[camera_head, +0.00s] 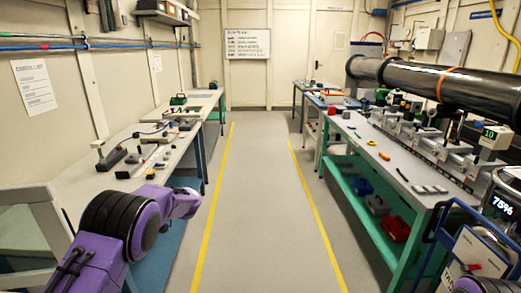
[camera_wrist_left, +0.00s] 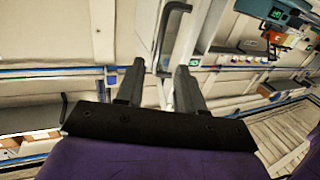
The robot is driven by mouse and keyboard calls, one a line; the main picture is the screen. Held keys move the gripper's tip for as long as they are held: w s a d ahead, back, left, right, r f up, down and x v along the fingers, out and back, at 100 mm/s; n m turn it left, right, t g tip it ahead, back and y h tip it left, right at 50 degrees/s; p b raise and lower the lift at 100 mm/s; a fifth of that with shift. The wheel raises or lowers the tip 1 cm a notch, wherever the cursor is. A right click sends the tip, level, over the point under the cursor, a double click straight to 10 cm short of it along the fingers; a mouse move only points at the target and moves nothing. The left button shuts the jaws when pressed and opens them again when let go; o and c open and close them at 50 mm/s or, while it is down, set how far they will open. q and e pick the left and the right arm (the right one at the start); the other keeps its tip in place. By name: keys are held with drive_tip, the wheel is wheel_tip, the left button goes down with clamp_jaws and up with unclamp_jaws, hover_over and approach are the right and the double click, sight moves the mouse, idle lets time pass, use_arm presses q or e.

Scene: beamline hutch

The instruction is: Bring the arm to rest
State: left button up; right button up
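My left arm (camera_head: 125,222), purple with a black ribbed joint, comes in from the lower left of the head view and reaches over the front edge of the left bench. Its gripper cannot be made out in that view. My right arm and gripper are not in view.
The left bench (camera_head: 77,187) carries tools and small parts close to my arm. The right bench (camera_head: 382,174) carries instruments beneath a large dark pipe (camera_head: 438,85). A blue-framed cart (camera_head: 474,247) stands at the lower right. The aisle floor (camera_head: 262,200) between yellow lines is clear.

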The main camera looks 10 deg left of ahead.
use_arm(q)
drive_tip(key=w+f+m+t+y, duration=0.35)
drive_tip(key=f+m+t, duration=0.75)
drive_tip(key=t, duration=0.6)
drive_tip(key=s+d+f+m+t+h, duration=0.1)
drive_tip(key=s+d+f+m+h, duration=0.2)
drive_tip(key=f, duration=0.4)
drive_tip(key=s+d+f+t+h, duration=0.2)
drive_tip(key=d+f+h, duration=0.2)
drive_tip(key=f, duration=0.2)
drive_tip(key=s+d+f+m+g+h, duration=0.1)
drive_tip(key=s+d+f+g+h, duration=0.1)
drive_tip(key=s, duration=0.7)
drive_tip(key=s+d+f+m+g+h, duration=0.2)
drive_tip(key=s+d+f, duration=0.3)
drive_tip(key=s, duration=0.4)
drive_tip(key=s+d+f+m+g+h, duration=0.1)
drive_tip(key=s+d+f+h, duration=0.3)
drive_tip(key=s, duration=0.5)
drive_tip(key=shift+s+d+f+g, duration=0.25)
drive_tip(key=shift+d+g, duration=0.45)
drive_tip(key=shift+d, duration=0.35)
